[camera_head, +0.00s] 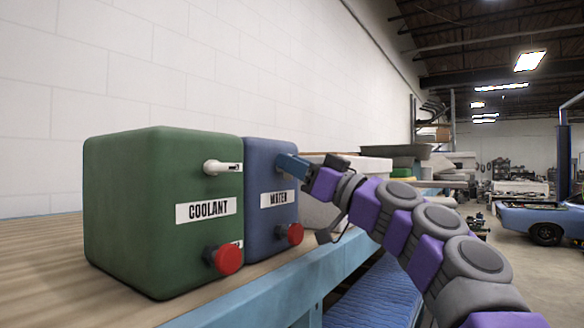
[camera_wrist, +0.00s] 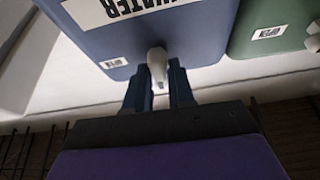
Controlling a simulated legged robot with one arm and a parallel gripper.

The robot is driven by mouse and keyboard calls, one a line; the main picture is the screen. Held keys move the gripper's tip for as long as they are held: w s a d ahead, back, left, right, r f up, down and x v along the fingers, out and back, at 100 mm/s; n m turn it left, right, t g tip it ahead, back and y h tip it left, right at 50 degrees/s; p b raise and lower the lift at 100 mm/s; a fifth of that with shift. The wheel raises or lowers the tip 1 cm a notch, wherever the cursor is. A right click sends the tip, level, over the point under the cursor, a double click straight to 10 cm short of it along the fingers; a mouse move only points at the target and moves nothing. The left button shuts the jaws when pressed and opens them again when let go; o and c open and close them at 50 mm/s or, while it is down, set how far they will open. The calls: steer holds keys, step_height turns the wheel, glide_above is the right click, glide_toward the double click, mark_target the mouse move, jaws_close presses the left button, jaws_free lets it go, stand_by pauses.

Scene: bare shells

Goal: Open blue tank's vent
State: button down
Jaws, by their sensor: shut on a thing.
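The blue tank (camera_head: 262,220) stands on the workbench, right of the green tank, with a "WATER" label. It also fills the top of the wrist view (camera_wrist: 195,35). Its white vent lever (camera_wrist: 157,66) sticks out from the front face, between the fingers of my gripper (camera_wrist: 157,92). My gripper is shut on this lever. In the head view, my gripper (camera_head: 290,165) reaches the upper front of the blue tank and hides the lever there.
The green tank (camera_head: 140,215), labelled "COOLANT", has its own white lever (camera_head: 222,168) and red knob (camera_head: 228,260). The blue tank has a red knob (camera_head: 295,234) low on its front. The workbench (camera_head: 50,260) runs along a white wall. A blue car (camera_head: 540,223) stands far right.

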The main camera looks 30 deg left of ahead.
steer(key=shift+w+d+f+m+t+h+p, duration=0.1)
steer(key=shift+m+t+h+p, duration=1.35)
steer(key=shift+m, duration=2.2)
steer(key=shift+w+a+f+m+t+h+p, duration=0.15)
steer(key=shift+m+t+h+p, duration=0.5)
steer(key=shift+m+p, duration=2.2)
steer(key=shift+w+d+f+m+t+h+p, duration=0.15)
steer(key=shift+m+t+h+p, duration=0.85)
steer(key=shift+m, duration=3.4)
steer(key=shift+s, duration=0.1)
steer(key=c, duration=1.3)
jaws_free()
steer(key=shift+o, duration=0.9)
steer(key=shift+w+d+g, duration=0.15)
steer(key=shift+w+g, duration=0.15)
steer(key=b+v, duration=0.3)
steer(key=v, duration=1.4)
steer(key=shift+d+b, duration=0.2)
steer(key=shift+b, duration=0.1)
